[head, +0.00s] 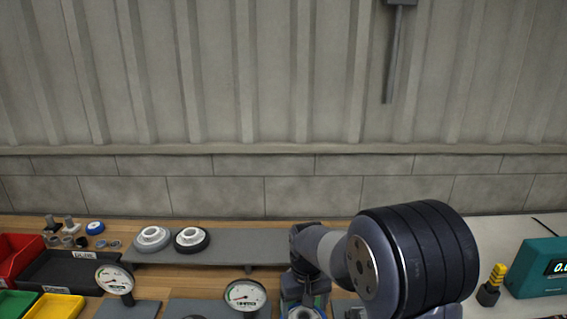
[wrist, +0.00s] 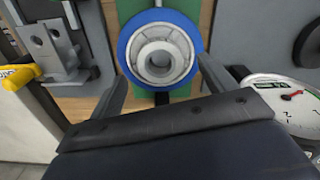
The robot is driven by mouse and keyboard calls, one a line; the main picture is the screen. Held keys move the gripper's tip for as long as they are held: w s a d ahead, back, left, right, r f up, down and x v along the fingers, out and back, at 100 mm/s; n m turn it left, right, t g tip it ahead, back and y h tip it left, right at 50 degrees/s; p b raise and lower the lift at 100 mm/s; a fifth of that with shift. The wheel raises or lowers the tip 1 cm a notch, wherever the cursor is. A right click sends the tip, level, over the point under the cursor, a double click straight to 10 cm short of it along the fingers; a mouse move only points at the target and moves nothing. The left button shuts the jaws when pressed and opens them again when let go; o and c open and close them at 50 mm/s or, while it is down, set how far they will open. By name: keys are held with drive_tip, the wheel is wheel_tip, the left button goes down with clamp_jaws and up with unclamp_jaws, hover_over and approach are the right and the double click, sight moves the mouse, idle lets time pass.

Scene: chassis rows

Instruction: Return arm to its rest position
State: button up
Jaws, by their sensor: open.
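My gripper (wrist: 161,76) is open, with its two fingers apart in the wrist view. A blue-rimmed wheel with a pale grey hub (wrist: 160,56) lies ahead of and between the fingers, on a green surface (wrist: 152,88). I see no finger closed on it; whether a finger touches its rim I cannot tell. In the head view my arm bends down over the bench at the right of centre, and my gripper (head: 306,287) is low, near the bottom edge. Part of the blue rim (head: 306,314) shows just below it.
A dial gauge (wrist: 290,100) is close at the right, and a grey bracket (wrist: 52,52) at the left. A raised grey shelf (head: 240,243) holds two wheels. Bins (head: 62,308) stand at the left, a teal meter (head: 535,268) at the right. Space above the bench is clear.

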wheel_tip(320, 180, down, 2)
drive_tip(key=shift+p, duration=0.35)
drive_tip(key=shift+r, duration=0.2)
